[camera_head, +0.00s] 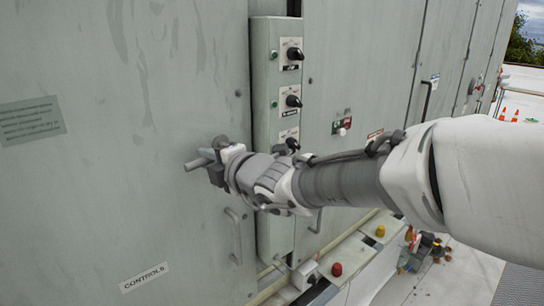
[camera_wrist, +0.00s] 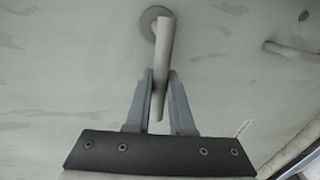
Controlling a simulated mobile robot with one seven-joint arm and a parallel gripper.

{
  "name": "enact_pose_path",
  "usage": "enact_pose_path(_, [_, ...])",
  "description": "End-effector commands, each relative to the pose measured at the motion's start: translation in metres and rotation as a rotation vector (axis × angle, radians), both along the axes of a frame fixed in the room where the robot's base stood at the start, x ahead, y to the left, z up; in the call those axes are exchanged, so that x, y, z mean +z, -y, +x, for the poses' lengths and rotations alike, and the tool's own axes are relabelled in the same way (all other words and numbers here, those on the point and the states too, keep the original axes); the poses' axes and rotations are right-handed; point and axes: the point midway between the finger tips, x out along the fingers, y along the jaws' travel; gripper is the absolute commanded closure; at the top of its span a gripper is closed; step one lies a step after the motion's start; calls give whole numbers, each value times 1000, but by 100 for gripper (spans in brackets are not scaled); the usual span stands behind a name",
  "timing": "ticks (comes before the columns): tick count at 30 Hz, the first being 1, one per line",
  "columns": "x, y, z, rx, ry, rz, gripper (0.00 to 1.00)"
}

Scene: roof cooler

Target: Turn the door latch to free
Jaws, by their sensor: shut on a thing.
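The door latch is a grey bar handle on a round boss. In the wrist view the latch (camera_wrist: 165,40) runs from its boss at the top down between my two fingers. My gripper (camera_wrist: 161,82) is shut on the latch bar, with a finger on each side. In the head view my gripper (camera_head: 215,167) is at the pale green cabinet door (camera_head: 100,210), and the latch (camera_head: 198,163) sticks out to its left. The boss is hidden behind my gripper in the head view.
A narrow control box (camera_head: 265,120) with several black rotary knobs stands right of my gripper. A door pull handle (camera_head: 234,235) is below it. A ledge with a red button (camera_head: 336,269) and a yellow button (camera_head: 380,231) runs along the lower right. Tools (camera_head: 422,250) lie on the roof.

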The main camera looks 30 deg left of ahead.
Motion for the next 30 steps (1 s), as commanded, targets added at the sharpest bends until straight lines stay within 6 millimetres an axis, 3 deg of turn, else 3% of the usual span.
enact_pose_path(16, [0, -1, -2, -3, -14, 3, 100])
enact_pose_path(17, [0, -1, -2, -3, -14, 3, 76])
enact_pose_path(21, [0, -1, -2, -3, -14, 3, 50])
enact_pose_path(30, [1, -1, -2, -2, -13, 4, 49])
